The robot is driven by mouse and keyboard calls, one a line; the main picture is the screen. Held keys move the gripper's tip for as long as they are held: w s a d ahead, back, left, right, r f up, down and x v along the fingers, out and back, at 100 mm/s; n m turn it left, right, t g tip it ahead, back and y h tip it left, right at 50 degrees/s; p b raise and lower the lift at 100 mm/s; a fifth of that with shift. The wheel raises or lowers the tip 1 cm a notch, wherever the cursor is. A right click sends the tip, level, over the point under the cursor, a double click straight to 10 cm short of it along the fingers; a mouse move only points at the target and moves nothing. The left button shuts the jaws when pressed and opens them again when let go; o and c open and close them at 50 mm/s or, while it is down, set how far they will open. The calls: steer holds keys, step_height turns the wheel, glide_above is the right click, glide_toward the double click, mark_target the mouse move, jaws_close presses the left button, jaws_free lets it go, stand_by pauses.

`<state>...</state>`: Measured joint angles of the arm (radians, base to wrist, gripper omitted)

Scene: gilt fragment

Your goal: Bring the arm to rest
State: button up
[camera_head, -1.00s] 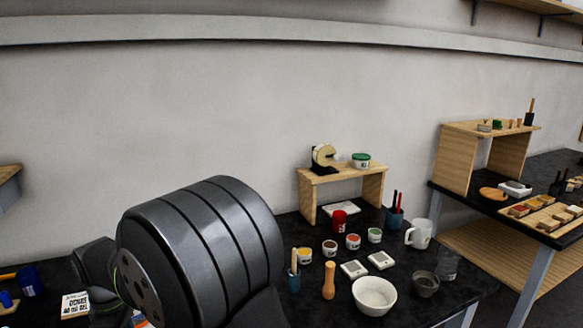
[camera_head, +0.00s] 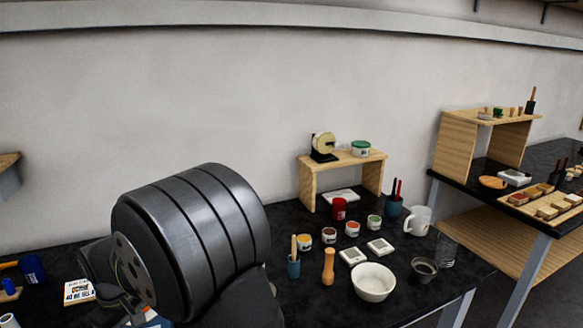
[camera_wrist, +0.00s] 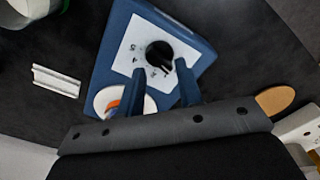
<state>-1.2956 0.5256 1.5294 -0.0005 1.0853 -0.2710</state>
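Beyond the fingertips is a blue device (camera_wrist: 118,42) with a white panel and a black knob (camera_wrist: 160,54). I cannot tell whether the fingers touch it. A white disc (camera_wrist: 104,98) with something orange on it is partly hidden behind the left finger. In the head view my dark arm link fills the lower left, and the gripper is not visible there.
A white bowl (camera_head: 373,282), a pepper mill (camera_head: 328,267), small jars and a mug (camera_head: 419,220) stand on the black table right of my arm. A wooden shelf (camera_head: 306,190) stands behind them. A second table is at the right. The wall above is clear.

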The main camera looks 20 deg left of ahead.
step_height(320, 180, up, 12)
steer(key=shift+f, duration=0.15)
stand_by(0.3)
steer(key=o, duration=1.5)
step_height(320, 180, up, 10)
steer(key=w+a+m+t+y, duration=0.2)
steer(key=m+t+y, duration=0.1)
steer(key=m, duration=0.6)
steer(key=x, duration=0.9)
steer(key=shift+w+f, duration=0.2)
steer(key=shift+f, duration=0.15)
steer(key=shift+r, duration=0.1)
steer(key=v, duration=1)
steer(key=shift+s+d, duration=0.1)
